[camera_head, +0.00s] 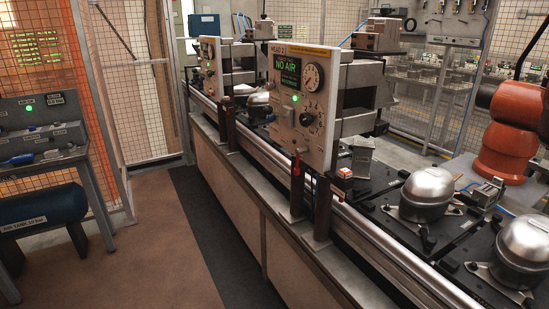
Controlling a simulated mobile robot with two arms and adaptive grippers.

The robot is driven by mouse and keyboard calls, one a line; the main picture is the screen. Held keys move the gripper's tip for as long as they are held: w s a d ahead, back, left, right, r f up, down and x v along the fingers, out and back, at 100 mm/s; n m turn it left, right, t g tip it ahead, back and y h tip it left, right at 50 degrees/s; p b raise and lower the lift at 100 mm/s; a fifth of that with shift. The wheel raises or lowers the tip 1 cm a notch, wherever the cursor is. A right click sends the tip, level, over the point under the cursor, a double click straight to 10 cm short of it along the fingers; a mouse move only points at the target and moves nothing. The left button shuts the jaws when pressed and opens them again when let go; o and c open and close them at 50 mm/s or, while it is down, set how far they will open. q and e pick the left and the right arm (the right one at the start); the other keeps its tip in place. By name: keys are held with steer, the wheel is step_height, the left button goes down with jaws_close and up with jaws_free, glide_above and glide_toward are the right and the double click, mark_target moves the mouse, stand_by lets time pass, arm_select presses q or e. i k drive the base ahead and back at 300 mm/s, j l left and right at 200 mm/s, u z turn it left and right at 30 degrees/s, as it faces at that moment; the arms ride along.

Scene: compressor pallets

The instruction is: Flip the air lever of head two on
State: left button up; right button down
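The head two panel (303,104) is a pale upright plate labelled HEAD 2, standing over the conveyor in the middle of the view. Its screen (287,70) reads NO AIR in green. A round gauge (312,77), a dark knob (306,118) and a lit green lamp (295,98) are on the same face. A small red handle (297,164) hangs at the panel's lower edge and looks like the air lever; it is too small to tell its exact position. Neither of my grippers shows in this view.
A conveyor with a steel rail (359,226) runs along the panel's foot. Silver compressors (427,193) sit on dark pallets at right. An orange robot arm (505,125) stands behind them. A bench with a blue air tank (42,222) is at left. Brown floor (145,245) lies clear between.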

mark_target(297, 163)
steer(key=i+j+u, duration=0.1)
steer(key=i+j, duration=0.25)
steer(key=i, duration=0.2)
steer(key=i+j+u, duration=0.1)
steer(key=i+j, duration=0.2)
steer(key=i, duration=0.2)
